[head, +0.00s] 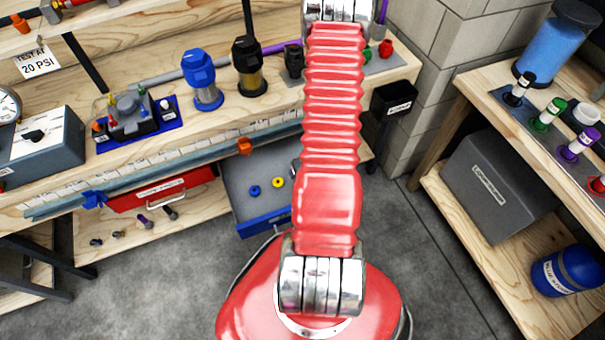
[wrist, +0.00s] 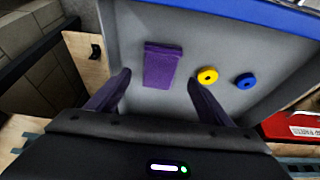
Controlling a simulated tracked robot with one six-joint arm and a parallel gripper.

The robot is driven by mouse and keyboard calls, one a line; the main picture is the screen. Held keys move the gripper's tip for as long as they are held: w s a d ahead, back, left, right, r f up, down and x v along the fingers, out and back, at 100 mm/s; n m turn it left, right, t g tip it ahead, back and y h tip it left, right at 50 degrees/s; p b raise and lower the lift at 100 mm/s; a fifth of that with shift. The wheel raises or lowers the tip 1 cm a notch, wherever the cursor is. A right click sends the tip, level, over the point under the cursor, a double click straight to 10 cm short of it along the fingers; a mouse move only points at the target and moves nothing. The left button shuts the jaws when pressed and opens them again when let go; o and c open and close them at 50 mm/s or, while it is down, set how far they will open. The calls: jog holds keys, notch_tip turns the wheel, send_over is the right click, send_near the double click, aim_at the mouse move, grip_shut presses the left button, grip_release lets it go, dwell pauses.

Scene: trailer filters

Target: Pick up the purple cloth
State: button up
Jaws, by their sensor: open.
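The purple cloth (wrist: 162,66) lies flat in the open grey drawer (wrist: 215,45), seen in the wrist view. It is a small folded rectangle. My gripper (wrist: 158,84) is open, with one finger to each side of the cloth in the picture and nothing between them. I cannot tell its height above the drawer floor. In the head view, the drawer (head: 238,182) shows below the bench, and my red arm hides the cloth and my gripper.
A yellow ring (wrist: 207,75) and a blue ring (wrist: 246,81) lie beside the cloth. The drawer has a blue front (wrist: 265,12). A closed red drawer (head: 163,191) is to its left in the head view.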

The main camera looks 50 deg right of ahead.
jog(key=shift+w+x, duration=0.25)
jog(key=shift+x, duration=1.5)
jog(key=shift+w+d+f, duration=0.2)
jog(key=shift+w+f, duration=0.05)
jog(key=shift+f, duration=0.45)
jog(key=shift+f, duration=0.15)
jog(key=shift+c, duration=0.5)
jog(key=c, duration=1.1)
notch_tip(320, 180, up, 28)
dwell(0.7)
jog(key=shift+r, duration=0.2)
